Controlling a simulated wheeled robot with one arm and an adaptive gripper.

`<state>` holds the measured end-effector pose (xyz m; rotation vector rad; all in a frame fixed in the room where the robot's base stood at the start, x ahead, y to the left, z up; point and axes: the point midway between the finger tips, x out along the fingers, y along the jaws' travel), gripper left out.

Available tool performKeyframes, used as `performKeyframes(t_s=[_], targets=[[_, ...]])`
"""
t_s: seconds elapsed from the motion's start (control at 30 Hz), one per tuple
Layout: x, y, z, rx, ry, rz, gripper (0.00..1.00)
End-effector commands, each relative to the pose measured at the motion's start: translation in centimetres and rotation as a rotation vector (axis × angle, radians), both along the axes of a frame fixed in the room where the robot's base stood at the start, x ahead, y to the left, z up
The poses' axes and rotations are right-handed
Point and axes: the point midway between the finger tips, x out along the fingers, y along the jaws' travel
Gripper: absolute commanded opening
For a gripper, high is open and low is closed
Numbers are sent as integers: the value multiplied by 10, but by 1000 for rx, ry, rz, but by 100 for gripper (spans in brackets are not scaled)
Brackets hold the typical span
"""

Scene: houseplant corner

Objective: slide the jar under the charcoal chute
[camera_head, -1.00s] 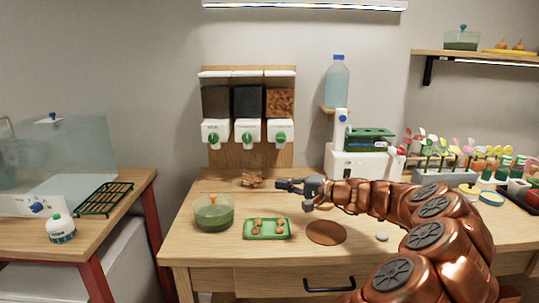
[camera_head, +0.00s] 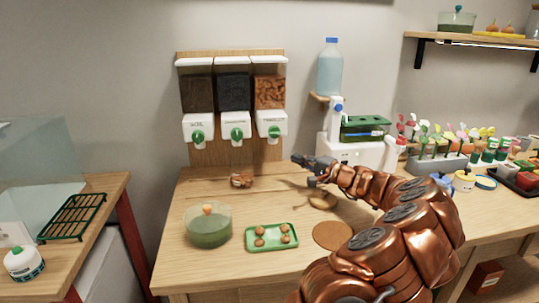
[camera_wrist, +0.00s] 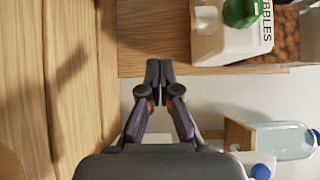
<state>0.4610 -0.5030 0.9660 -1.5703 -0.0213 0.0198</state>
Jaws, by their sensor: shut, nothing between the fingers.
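The jar (camera_head: 208,230) is a squat green-tinted glass vessel with an orange piece at its top. It stands upright at the table's front left, apart from the dispensers. The middle dispenser with near-black contents looks like the charcoal one (camera_head: 233,92); its white chute (camera_head: 235,131) has a green knob. Its label is too small to read. My gripper (camera_head: 296,159) is shut and empty, in the air right of the dispensers and well behind and right of the jar. Its closed fingertips (camera_wrist: 158,66) show in the wrist view, where the jar is not seen.
A brown clump (camera_head: 241,180) lies below the dispensers. A green tray (camera_head: 271,247) of several brown pieces sits right of the jar. A round brown mat (camera_head: 333,235) lies further right. A white machine (camera_head: 349,151) stands behind my arm. The table between jar and dispensers is mostly clear.

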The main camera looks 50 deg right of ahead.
Motion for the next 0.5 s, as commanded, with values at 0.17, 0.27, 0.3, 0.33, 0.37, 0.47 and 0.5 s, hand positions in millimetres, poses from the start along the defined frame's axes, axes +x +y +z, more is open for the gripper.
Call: performKeyframes(t_s=[0.17,0.27,0.3,0.33,0.37,0.47,0.5], targets=[[42,18,-1,0,4,37,0],[62,23,0,0,4,42,0],[69,23,0,0,3,42,0],[74,23,0,-1,4,42,0],[79,24,0,-1,4,42,0],[92,25,-1,0,4,42,0],[97,25,-1,1,5,42,0]])
